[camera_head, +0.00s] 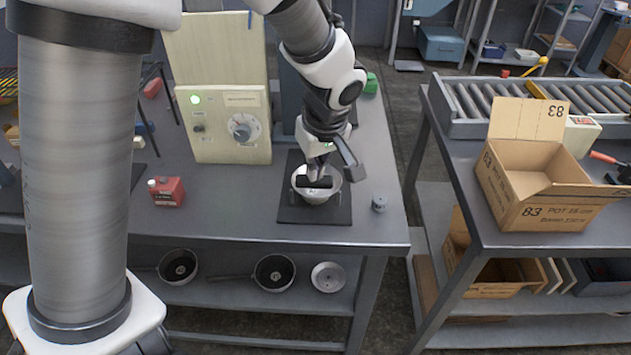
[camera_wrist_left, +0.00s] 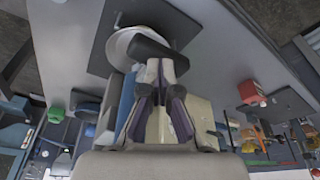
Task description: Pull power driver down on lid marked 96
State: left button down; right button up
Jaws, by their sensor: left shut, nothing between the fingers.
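A metal pot (camera_head: 330,194) with a pale inside stands on a black mat (camera_head: 286,212) at the right end of the grey workbench. It also shows in the wrist view (camera_wrist_left: 124,42). A black bar-like part (camera_head: 314,182) lies across its top, and in the wrist view the same dark part (camera_wrist_left: 158,52) sits just beyond my fingertips. I cannot tell whether it is the power driver or a lid handle. A small marking under it is unreadable; no 96 can be read. My left gripper (camera_head: 317,170) points down over the pot, shut and empty. My right gripper is not in view.
A cream control box (camera_head: 224,150) with a dial and green light stands left of the mat. A red container (camera_head: 167,191) and a small grey part (camera_head: 379,203) are on the bench. Pans (camera_head: 273,272) sit below. An open box marked 83 (camera_head: 535,188) is on the right table.

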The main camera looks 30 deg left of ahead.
pick_arm(q)
jog(key=w+a+p+v, duration=0.1)
jog(key=a+p+v, duration=0.1)
jog(key=p+v, duration=0.9)
jog(key=w+a+r+p+v, duration=0.1)
jog(key=w+a+p+v, duration=0.1)
jog(key=p+v, duration=0.9)
notch_tip(320, 180, up, 4)
jog(key=shift+s+a+r, duration=0.1)
jog(key=shift+s+a, duration=0.05)
jog(key=shift+a, duration=0.15)
dwell(0.8)
dwell(0.3)
